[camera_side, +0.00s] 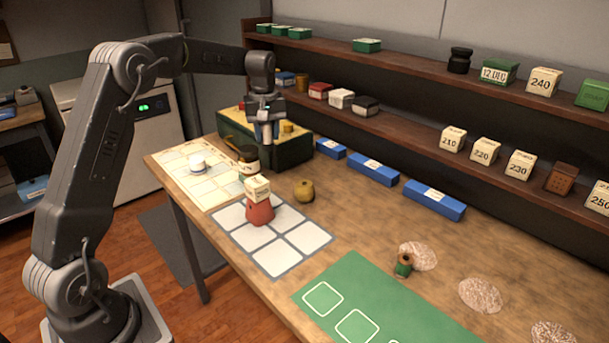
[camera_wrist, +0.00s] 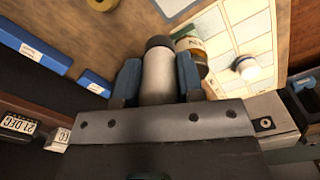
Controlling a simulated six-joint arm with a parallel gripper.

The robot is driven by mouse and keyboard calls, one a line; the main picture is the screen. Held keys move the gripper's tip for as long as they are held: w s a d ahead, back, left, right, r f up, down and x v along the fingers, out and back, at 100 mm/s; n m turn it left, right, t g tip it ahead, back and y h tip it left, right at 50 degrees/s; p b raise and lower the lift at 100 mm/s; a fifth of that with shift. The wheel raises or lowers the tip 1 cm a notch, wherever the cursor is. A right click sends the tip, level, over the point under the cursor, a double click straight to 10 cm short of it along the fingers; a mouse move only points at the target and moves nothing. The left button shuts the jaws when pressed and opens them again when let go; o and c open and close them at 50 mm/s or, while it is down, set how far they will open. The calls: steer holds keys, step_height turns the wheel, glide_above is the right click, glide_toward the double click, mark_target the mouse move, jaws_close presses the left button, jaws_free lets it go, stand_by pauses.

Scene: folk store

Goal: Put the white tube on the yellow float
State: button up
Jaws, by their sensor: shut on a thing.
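My gripper (camera_side: 265,118) is shut on the white tube (camera_wrist: 158,78). In the wrist view the tube is a pale cylinder with a dark end, between the two bluish fingers. In the side view the tube (camera_side: 267,131) shows small below the fingers, in front of the green and yellow case; its lower end is hard to make out. The yellow float (camera_side: 304,191) is a small, rounded, dull-yellow piece standing on the wooden table, lower and to the right of my gripper. It also appears cut off at the top of the wrist view (camera_wrist: 101,4).
A dark-lidded jar (camera_side: 248,160) stands near my gripper. A white jar (camera_side: 197,162) stands on the paper grid. A red float (camera_side: 260,209) carries a cream box (camera_side: 257,188). Blue boxes (camera_side: 373,172) line the shelf side. A green spool-like piece (camera_side: 403,265) stands farther right.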

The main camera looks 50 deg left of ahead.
steer(key=w+d+f, duration=0.4)
steer(key=d, duration=0.1)
steer(key=w+d+f, duration=0.2)
steer(key=shift+w+d, duration=0.1)
steer(key=shift+d, duration=0.15)
steer(key=shift+f, duration=1.9)
steer(key=shift+f, duration=0.1)
steer(key=o, duration=0.7)
